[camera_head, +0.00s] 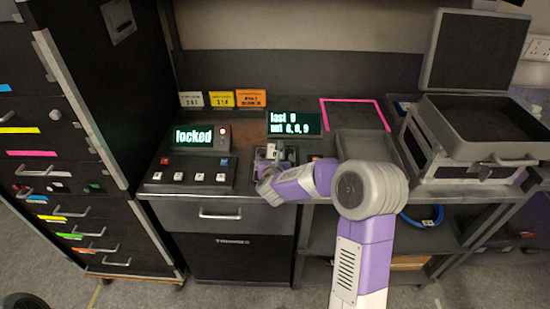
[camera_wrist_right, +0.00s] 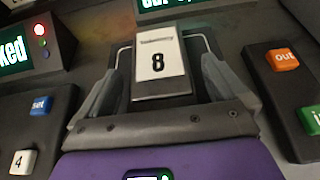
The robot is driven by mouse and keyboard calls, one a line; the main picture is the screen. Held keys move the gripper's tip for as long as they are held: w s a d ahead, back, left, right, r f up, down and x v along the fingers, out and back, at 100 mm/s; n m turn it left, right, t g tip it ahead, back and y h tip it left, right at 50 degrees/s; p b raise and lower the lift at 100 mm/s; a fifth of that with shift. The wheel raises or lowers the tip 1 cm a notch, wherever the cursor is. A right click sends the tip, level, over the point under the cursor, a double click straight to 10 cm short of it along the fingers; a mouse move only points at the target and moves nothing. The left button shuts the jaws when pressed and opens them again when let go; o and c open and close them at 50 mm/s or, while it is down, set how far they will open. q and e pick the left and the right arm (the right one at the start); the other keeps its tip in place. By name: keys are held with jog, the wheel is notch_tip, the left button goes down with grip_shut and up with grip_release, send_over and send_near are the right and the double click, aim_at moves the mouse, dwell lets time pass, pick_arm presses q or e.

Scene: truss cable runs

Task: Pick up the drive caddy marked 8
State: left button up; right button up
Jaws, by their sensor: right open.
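The drive caddy (camera_wrist_right: 158,62) shows a white label with a black 8 in the right wrist view. It sits on a dark block between the two fingers of my right gripper (camera_wrist_right: 163,85). The fingers are open, one to each side of it, with no clear contact visible. In the head view my right gripper (camera_head: 267,160) is at the desk below the green-text display; the caddy there is too small and covered to make out. My left gripper is not in view.
A panel with a "locked" display (camera_head: 194,136) and buttons stands left of the gripper. A display (camera_head: 294,123) reading "last" and "not" is behind it. An "out" button (camera_wrist_right: 284,60) is at the right. A pink-outlined area (camera_head: 354,115) and an open case (camera_head: 475,130) lie further right.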

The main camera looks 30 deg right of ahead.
jog(key=c, duration=1.2)
jog(key=shift+c, duration=0.2)
jog(key=shift+r, duration=0.1)
